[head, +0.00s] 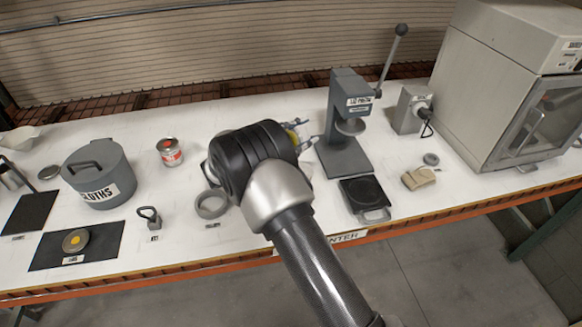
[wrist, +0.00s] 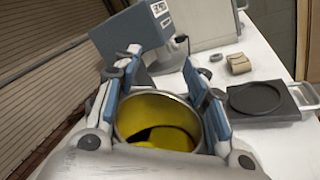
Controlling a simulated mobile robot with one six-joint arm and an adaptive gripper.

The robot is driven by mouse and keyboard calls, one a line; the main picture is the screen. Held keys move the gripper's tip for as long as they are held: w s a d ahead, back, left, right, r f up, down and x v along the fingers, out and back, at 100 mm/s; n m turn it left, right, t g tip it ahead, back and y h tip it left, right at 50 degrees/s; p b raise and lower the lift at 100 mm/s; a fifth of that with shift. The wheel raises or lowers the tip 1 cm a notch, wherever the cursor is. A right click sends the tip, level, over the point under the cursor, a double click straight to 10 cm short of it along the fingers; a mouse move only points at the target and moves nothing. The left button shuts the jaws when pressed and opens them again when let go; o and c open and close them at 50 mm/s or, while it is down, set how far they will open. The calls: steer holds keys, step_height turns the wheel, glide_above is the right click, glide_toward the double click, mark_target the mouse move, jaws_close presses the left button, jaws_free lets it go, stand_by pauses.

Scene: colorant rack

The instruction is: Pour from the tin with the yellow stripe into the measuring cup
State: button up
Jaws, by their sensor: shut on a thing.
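My gripper (wrist: 158,85) is shut on an open metal tin (wrist: 128,118), one finger on either side of it. The inside of the tin is yellow, with a darker patch low in it. In the head view my gripper (head: 302,134) is mostly behind my wrist, and only a bit of yellow shows between the fingers. The stripe on the tin's outside cannot be made out. I cannot pick out the measuring cup for sure; my arm covers the middle of the table in the head view.
A grey press (head: 345,130) with a raised lever stands right of my gripper, with a black plate (head: 364,193) in front. A red-labelled tin (head: 171,152), a grey pot (head: 97,175) and a grey ring (head: 211,204) stand left. A large oven-like cabinet (head: 505,75) fills the right end.

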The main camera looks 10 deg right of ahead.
steer(key=shift+w+a+f+n, duration=0.85)
steer(key=shift+w+f+n, duration=0.25)
steer(key=shift+w+n, duration=2.4)
steer(key=shift+y, duration=0.3)
step_height(320, 180, up, 5)
steer(key=shift+s+p, duration=0.1)
steer(key=shift+p, duration=0.9)
